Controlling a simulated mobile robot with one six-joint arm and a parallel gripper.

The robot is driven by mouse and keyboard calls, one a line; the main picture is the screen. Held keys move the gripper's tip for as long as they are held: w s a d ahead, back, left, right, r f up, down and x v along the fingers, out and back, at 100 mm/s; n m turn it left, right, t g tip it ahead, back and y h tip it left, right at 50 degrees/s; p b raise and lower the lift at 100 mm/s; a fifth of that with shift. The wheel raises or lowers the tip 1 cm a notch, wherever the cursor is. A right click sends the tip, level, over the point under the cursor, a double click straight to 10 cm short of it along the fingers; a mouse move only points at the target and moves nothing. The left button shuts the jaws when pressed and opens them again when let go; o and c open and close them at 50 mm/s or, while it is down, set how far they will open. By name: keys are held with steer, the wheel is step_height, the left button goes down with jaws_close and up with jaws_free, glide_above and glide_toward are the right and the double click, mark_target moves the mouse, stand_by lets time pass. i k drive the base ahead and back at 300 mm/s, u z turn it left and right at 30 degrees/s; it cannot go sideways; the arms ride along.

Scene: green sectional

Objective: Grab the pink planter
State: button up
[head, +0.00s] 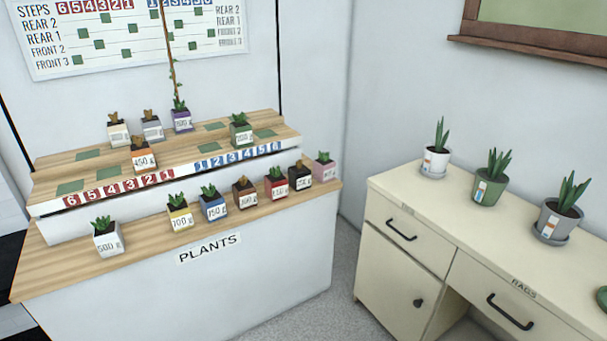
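The pink planter (324,170) is a small square pot with a pale label and a plant in it. It stands upright at the right end of the lower wooden shelf (62,268), the last pot in a row. A black planter (300,179) stands close to its left, partly in front of it. My gripper is not in view.
A red planter (277,188) and several other labelled pots share the lower shelf. More pots stand on the upper shelf (100,162). A cream desk (400,190) with potted plants stands to the right. A strip of grey floor (343,262) lies between.

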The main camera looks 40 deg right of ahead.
mark_target(324, 168)
steer(key=z, duration=0.6)
steer(key=k, duration=0.15)
steer(key=u, duration=1.5)
steer(key=k, duration=1.35)
steer(key=z, duration=0.85)
steer(key=i, duration=1.7)
steer(key=u, duration=0.2)
